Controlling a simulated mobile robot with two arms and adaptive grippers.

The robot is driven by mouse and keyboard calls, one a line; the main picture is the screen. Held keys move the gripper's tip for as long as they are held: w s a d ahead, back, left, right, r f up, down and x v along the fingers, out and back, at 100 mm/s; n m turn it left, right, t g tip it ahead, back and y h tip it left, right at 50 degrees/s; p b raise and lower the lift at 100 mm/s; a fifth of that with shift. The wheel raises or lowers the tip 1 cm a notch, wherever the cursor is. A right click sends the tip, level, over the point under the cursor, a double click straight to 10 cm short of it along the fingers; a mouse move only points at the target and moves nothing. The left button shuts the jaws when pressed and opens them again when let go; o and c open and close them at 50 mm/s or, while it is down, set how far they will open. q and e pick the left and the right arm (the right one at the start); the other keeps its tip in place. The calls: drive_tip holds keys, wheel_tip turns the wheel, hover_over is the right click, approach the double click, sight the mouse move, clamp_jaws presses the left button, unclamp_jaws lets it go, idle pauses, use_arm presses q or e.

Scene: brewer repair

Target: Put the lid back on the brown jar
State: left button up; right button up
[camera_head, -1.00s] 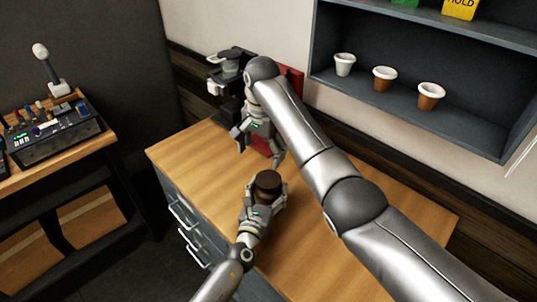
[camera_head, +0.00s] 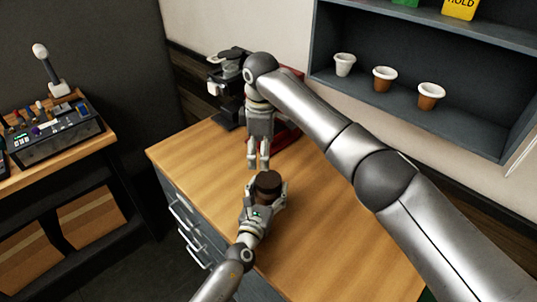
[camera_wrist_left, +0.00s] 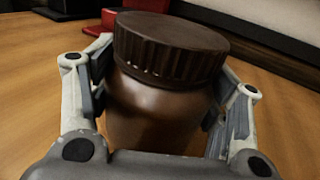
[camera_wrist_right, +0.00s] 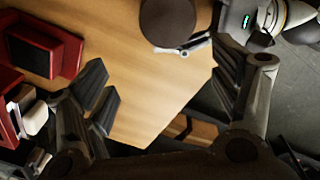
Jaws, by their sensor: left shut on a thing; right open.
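The brown jar (camera_wrist_left: 160,112) stands on the wooden counter with its dark ribbed lid (camera_wrist_left: 170,45) on top. I cannot tell whether the lid is fully tightened. The lid also shows in the head view (camera_head: 267,181). My left gripper (camera_head: 266,196) is shut around the jar's body below the lid, one finger on each side. My right gripper (camera_head: 259,167) is open and empty, pointing down just behind and above the jar. In the right wrist view the lid (camera_wrist_right: 167,20) lies at the top edge, beyond the spread fingers.
A black and red brewer (camera_head: 232,85) stands at the back of the counter (camera_head: 325,235), behind my right gripper. Several cups (camera_head: 384,78) stand on the wall shelf. A control panel (camera_head: 52,133) is on another bench at left. The counter right of the jar looks clear.

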sight(269, 179)
use_arm(q)
drive_tip(key=shift+f, duration=0.1)
use_arm(e)
drive_tip(key=n, duration=0.3)
drive_tip(key=d+n, duration=0.1)
drive_tip(key=n, duration=0.1)
drive_tip(key=shift+s+f+n, duration=0.25)
drive_tip(key=shift+n, duration=0.05)
drive_tip(key=n, duration=0.3)
drive_tip(key=d+n, duration=0.1)
drive_tip(key=shift+s+f+n+g, duration=0.25)
drive_tip(key=shift+f+n+g, duration=0.05)
drive_tip(key=shift+g, duration=0.1)
drive_tip(key=shift+f, duration=4)
